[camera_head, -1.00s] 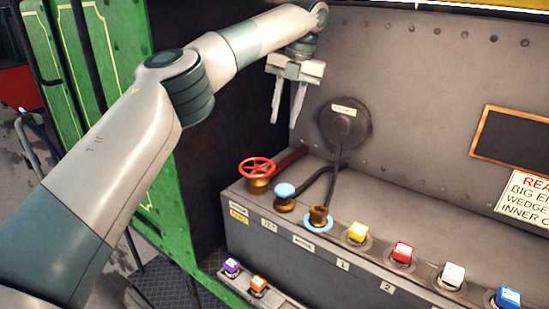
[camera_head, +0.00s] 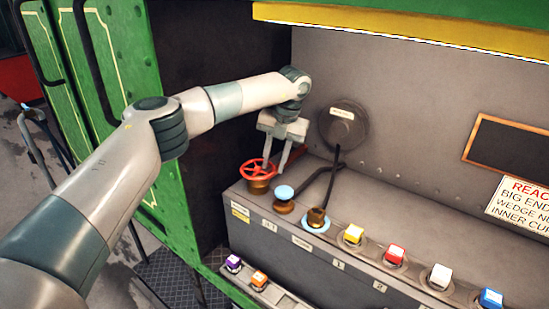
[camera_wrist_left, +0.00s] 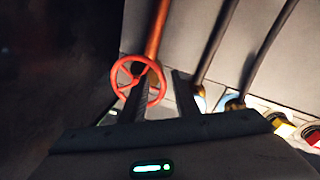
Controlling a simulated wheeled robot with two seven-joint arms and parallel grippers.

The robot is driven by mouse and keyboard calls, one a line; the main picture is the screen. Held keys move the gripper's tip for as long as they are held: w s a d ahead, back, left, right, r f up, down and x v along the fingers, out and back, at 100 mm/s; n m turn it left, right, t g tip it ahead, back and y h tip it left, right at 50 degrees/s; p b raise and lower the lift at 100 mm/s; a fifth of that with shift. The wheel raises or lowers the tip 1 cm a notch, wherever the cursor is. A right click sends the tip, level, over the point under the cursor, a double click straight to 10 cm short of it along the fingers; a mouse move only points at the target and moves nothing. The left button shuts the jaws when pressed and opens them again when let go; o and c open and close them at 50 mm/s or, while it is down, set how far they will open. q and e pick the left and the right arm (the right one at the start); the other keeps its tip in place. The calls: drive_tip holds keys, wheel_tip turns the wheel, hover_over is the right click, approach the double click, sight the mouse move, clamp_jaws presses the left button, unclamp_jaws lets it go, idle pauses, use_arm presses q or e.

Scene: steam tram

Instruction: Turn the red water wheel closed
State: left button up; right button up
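The red water wheel (camera_head: 257,170) is a spoked handwheel on a brass valve at the left end of the grey bench. A red-brown pipe runs back from it. My left gripper (camera_head: 276,166) points down with its fingers apart, just behind and right of the wheel in the head view. In the left wrist view the wheel (camera_wrist_left: 139,83) shows beyond the fingers. The left-hand finger overlaps its rim, and the other finger is just right of it. I cannot tell whether a finger touches the wheel. Nothing is held. My right gripper is out of view.
A blue-topped valve (camera_head: 284,192) and a brass fitting with a blue ring (camera_head: 316,220) stand right of the wheel. Colored buttons such as the yellow one (camera_head: 353,235) continue along the bench. A green panel (camera_head: 165,220) stands at left. A round dark gauge (camera_head: 343,124) is behind.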

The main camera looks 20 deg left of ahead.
use_arm(q)
clamp_jaws()
